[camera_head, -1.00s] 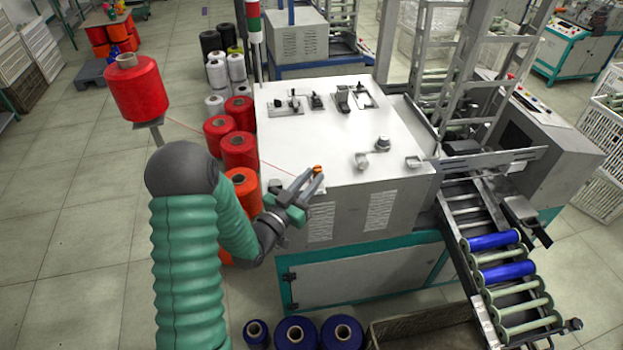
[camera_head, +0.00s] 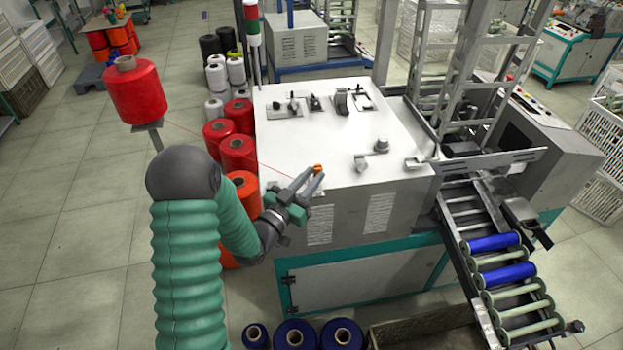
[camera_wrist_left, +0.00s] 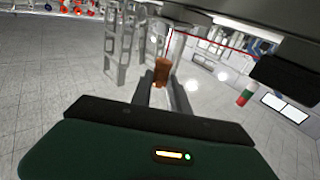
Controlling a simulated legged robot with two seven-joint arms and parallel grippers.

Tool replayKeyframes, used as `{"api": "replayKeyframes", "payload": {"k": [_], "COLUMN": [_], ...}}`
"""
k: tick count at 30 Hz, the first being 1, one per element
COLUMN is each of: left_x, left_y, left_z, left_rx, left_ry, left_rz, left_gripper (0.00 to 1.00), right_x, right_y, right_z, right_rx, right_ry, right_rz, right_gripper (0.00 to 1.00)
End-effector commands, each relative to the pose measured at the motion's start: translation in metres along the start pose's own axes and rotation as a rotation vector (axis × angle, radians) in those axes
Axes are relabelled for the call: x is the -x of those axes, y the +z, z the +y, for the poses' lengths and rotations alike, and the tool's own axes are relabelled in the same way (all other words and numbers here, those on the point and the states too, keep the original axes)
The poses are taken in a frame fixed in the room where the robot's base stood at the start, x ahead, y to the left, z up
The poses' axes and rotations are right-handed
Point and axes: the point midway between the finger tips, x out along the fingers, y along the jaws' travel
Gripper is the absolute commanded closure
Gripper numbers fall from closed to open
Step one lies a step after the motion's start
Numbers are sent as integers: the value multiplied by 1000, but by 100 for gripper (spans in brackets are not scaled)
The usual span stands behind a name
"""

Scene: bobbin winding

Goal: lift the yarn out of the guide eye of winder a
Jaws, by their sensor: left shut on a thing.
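The winder (camera_head: 340,140) is a white-topped machine with several small metal fittings on top; I cannot tell which fitting is the guide eye. A red yarn cone (camera_head: 136,92) stands on a post to its left. A thin red yarn (camera_head: 215,142) runs from the cone towards my left gripper. My left gripper (camera_head: 317,173) is above the front left part of the winder top, shut on a small orange-brown piece (camera_head: 318,167). In the left wrist view the piece (camera_wrist_left: 162,72) stands between the fingertips, and the red yarn (camera_wrist_left: 222,45) passes beside it. My right gripper is not in view.
Red and orange cones (camera_head: 238,153) stand on the floor along the winder's left side. Blue cones (camera_head: 342,334) stand in front of it. A sloping rack (camera_head: 500,265) with blue and green bobbins is at the right. A signal post (camera_head: 253,30) rises behind.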

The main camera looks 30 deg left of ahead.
Motion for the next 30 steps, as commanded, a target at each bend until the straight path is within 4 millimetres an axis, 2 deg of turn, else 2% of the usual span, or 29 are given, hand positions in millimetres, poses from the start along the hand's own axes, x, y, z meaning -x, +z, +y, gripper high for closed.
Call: {"api": "replayKeyframes", "payload": {"k": [30], "left_x": [4], "left_y": [28], "left_z": [0], "left_rx": [1], "left_ry": [-1], "left_rz": [-1], "left_gripper": [100], "right_x": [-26], "right_y": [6], "right_z": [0], "right_rx": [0], "right_ry": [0], "right_rz": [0], "right_gripper": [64]}}
